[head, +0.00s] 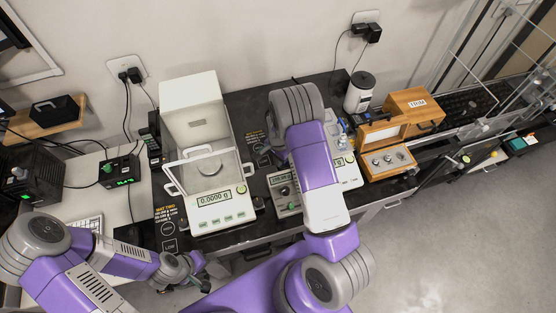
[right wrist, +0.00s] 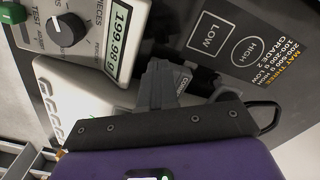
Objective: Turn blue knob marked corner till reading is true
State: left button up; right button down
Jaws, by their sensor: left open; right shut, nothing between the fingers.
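No blue knob marked corner can be made out in either view. In the right wrist view a grey panel has a black knob (right wrist: 66,30), a display (right wrist: 119,38) reading about 199.98 g, and part of a green knob (right wrist: 12,13). My right gripper (right wrist: 165,82) is shut and empty, over a pale body below that panel and apart from the black knob. In the head view my right arm hides its own gripper and part of a balance (head: 347,172). My left gripper (head: 203,281) is open and empty, low in front of the bench.
A white balance (head: 213,209) reading 0.0000 g stands on the dark bench, left of my right arm. A small knobbed unit (head: 285,190) sits between the balances. Mat markings (right wrist: 247,52) show in the wrist view.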

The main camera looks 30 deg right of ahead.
jog(key=shift+s+d, duration=0.25)
jog(key=shift+d, duration=0.2)
jog(key=shift+a, duration=0.3)
notch_tip(320, 180, up, 6)
jog(key=p, duration=0.4)
jog(key=shift+s+a, duration=0.15)
jog(key=shift+a, duration=0.1)
jog(key=shift+s+f, duration=0.1)
